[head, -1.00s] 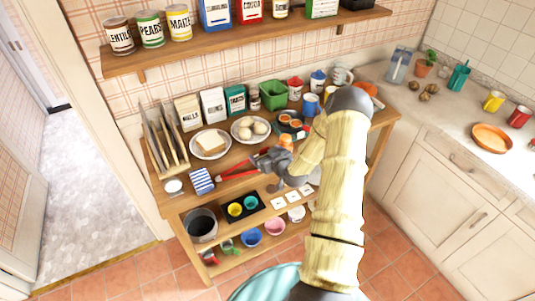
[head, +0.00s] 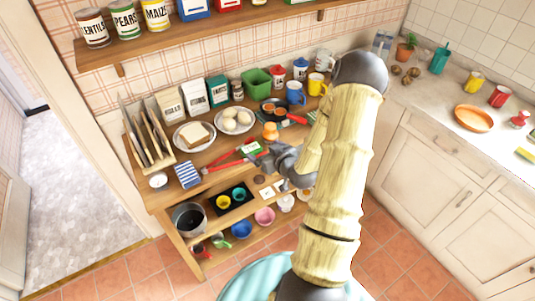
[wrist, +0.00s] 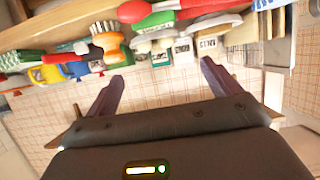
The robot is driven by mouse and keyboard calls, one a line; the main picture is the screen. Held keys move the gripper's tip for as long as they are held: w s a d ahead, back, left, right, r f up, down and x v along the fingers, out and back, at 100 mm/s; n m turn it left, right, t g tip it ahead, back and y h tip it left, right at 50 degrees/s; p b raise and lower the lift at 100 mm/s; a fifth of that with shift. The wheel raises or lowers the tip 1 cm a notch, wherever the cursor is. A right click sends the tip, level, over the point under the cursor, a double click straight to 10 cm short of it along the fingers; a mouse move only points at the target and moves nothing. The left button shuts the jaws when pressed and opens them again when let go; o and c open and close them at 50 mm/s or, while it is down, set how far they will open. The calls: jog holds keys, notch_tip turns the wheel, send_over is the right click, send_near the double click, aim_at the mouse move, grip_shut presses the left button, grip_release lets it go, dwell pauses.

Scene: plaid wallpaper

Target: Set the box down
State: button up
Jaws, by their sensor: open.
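A small green-and-white box (head: 251,147) lies on the wooden table beside a red-handled utensil. What looks like the same box shows at the top of the wrist view (wrist: 178,6). My gripper (head: 268,160) is grey and sits just in front of the box in the head view. In the wrist view its two dark fingers (wrist: 162,70) stand wide apart with nothing between them. I cannot tell how high the fingers are above the table. A blue-and-white striped box (head: 187,175) stands at the table's front left.
Plates with bread (head: 195,136) and eggs (head: 234,120), a wooden rack (head: 148,140), cartons and mugs crowd the table. An orange-topped brush (head: 270,131) stands near my gripper. A lower shelf holds cups and a pot (head: 188,218). A shelf (head: 200,38) hangs above.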

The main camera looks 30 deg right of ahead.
jog(key=shift+s+r, duration=0.2)
jog(key=shift+s, duration=0.25)
jog(key=shift+a, duration=0.1)
